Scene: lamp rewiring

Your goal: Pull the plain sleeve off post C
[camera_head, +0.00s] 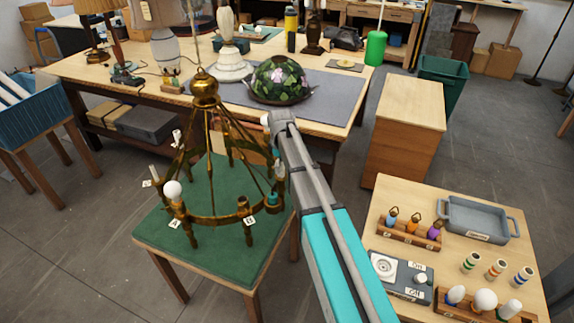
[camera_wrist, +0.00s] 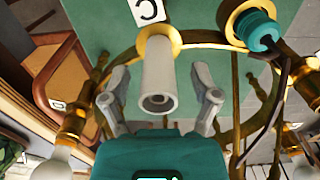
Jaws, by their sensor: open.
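A brass ring chandelier (camera_head: 205,90) stands on the green-topped table (camera_head: 165,232). In the wrist view, a card marked C (camera_wrist: 147,10) lies beside a brass cup. The plain off-white sleeve (camera_wrist: 158,75) stands on that cup, its open end toward the camera. My gripper (camera_wrist: 159,76) is open, with one finger on each side of the sleeve. Gaps show between the fingers and the sleeve. In the head view, my arm hides post C and most of my gripper.
A teal socket with a dark cord (camera_wrist: 257,30) sits on the neighbouring post, close to my right finger. Brass rods and bulbs surround my gripper. A side table at right holds a grey tray (camera_head: 478,218), striped sleeves (camera_head: 496,268) and a bulb rack (camera_head: 483,303).

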